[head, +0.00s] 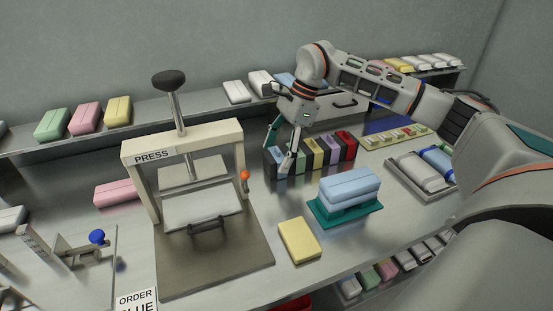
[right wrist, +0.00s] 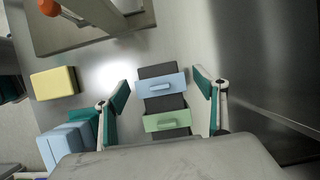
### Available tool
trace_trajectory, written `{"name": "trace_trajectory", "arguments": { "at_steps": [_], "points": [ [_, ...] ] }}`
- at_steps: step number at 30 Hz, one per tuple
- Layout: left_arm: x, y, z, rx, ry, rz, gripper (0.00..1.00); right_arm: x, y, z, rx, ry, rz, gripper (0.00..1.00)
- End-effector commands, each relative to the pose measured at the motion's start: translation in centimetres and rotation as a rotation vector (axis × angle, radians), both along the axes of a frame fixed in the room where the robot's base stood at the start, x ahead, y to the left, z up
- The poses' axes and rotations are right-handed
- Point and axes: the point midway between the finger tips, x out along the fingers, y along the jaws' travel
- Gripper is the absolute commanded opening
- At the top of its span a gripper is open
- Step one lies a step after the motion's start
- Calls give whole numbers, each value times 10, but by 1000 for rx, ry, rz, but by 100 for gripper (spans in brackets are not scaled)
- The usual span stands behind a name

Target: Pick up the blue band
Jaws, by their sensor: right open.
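The blue band (right wrist: 162,86) is a flat light-blue piece with a raised grip, seated across the dark rack (right wrist: 159,71) in the right wrist view. A green band (right wrist: 167,121) sits beside it, nearer the wrist. My right gripper (head: 279,152) points down over the left end of the rack in the head view. Its fingers are spread. In the right wrist view its fingers (right wrist: 162,88) stand on either side of the blue band, with a gap to each. In the head view the gripper largely hides the blue band. My left gripper is not in view.
Yellow (head: 317,146), purple and red bands fill the rack's right part. A press (head: 197,150) with an orange-knobbed lever stands to the left. Blue packs (head: 349,187) sit on a teal tray, and a yellow pack (head: 299,240) lies in front. A partly visible order card (head: 136,299) is at bottom left.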

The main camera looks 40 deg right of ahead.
Motion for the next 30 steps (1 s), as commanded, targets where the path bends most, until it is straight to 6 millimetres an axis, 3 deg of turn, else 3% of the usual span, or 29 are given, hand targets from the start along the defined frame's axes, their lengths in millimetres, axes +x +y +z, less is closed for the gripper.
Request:
{"name": "trace_trajectory", "arguments": {
  "at_steps": [4, 9, 22, 30],
  "points": [
    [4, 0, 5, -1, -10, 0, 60, 0, 0, 2, -1, -2, 0, 68],
    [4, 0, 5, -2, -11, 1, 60, 0, 0, 2, -1, -2, 0, 45],
    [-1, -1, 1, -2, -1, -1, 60, 0, 0, 4, -1, -2, 0, 45],
    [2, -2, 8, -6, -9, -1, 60, 1, 0, 33, 0, -7, 0, 45]
  ]
}}
